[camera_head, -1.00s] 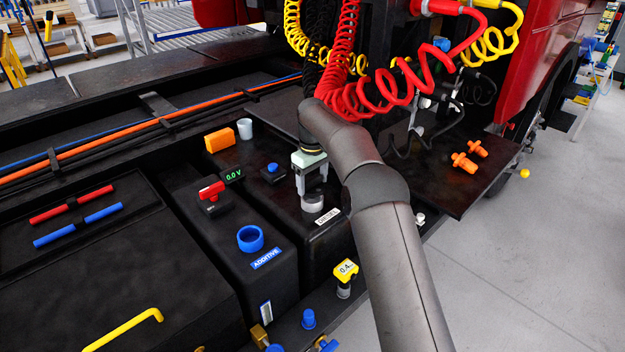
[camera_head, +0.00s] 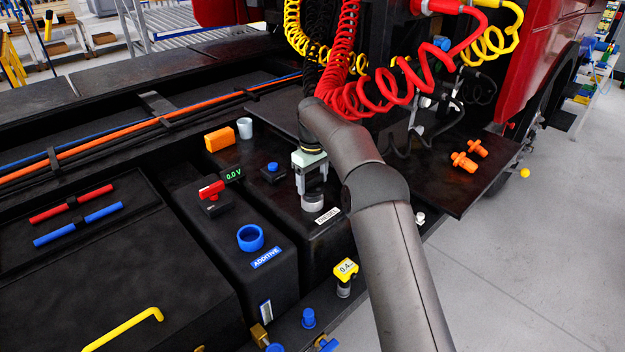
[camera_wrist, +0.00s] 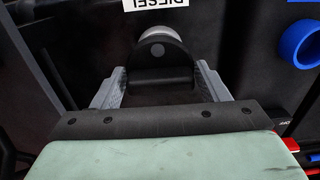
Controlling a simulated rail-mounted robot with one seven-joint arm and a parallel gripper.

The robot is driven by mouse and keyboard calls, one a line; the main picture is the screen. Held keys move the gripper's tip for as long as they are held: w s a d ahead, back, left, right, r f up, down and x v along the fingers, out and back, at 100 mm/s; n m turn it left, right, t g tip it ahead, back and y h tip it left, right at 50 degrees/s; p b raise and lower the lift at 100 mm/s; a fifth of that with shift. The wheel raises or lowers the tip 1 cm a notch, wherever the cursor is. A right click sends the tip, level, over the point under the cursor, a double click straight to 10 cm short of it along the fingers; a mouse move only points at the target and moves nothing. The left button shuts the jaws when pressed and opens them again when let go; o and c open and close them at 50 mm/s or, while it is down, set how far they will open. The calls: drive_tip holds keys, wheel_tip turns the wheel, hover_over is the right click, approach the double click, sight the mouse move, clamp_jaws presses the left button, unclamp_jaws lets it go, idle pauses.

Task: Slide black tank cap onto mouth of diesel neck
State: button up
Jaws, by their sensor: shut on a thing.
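My gripper (camera_head: 312,188) points down over the black diesel tank beside the DIESEL label (camera_head: 328,215). In the wrist view my gripper (camera_wrist: 162,88) is shut on the black tank cap (camera_wrist: 160,62), with one grey finger on each side of it. The pale metal diesel neck (camera_head: 313,203) is right below the fingers. In the wrist view a pale rim of the neck (camera_wrist: 156,32) shows just past the cap. The cap and neck look in line and very close; I cannot tell whether they touch or how far the cap is on.
The blue additive neck (camera_head: 250,238) stands on the tank to the left. A red-handled switch (camera_head: 211,191) with a green display, an orange block (camera_head: 220,140) and a grey cup (camera_head: 245,128) are behind. Red coiled hoses (camera_head: 375,90) hang close to my arm.

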drive_tip(key=shift+f, duration=0.15)
drive_tip(key=shift+f+b, duration=0.75)
drive_tip(key=shift+f, duration=0.55)
drive_tip(key=shift+r, duration=0.1)
drive_tip(key=o, duration=1.1)
drive_tip(key=shift+o, duration=0.2)
